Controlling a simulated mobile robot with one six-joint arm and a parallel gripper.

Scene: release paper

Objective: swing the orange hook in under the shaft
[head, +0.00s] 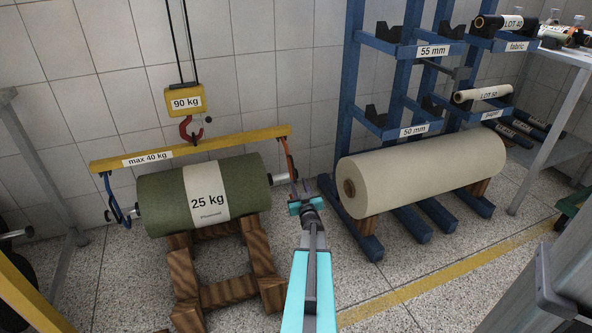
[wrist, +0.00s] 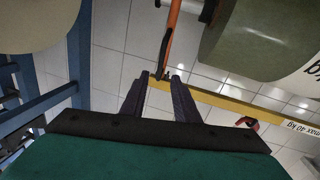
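The orange hook (head: 290,160) hangs from the right end of the yellow beam (head: 220,142). It also shows in the wrist view (wrist: 172,35), running up from between my fingertips. The shaft (head: 280,178) sticks out of the right end of the green 25 kg roll (head: 165,198), beside the hook. Whether the hook's lower bend is under the shaft is too small to tell. My gripper (head: 307,197) is close to the hook, just right of the shaft end. In the wrist view my fingers (wrist: 161,78) stand apart on either side of the hook's line, with a gap showing.
A blue hook (head: 112,198) hangs at the beam's left end. A red hook (head: 191,130) under the yellow 90 kg block (head: 185,101) is above the beam. The roll rests on a wooden cradle (head: 232,290). A cream roll (head: 425,172) and blue rack (head: 352,70) stand to the right.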

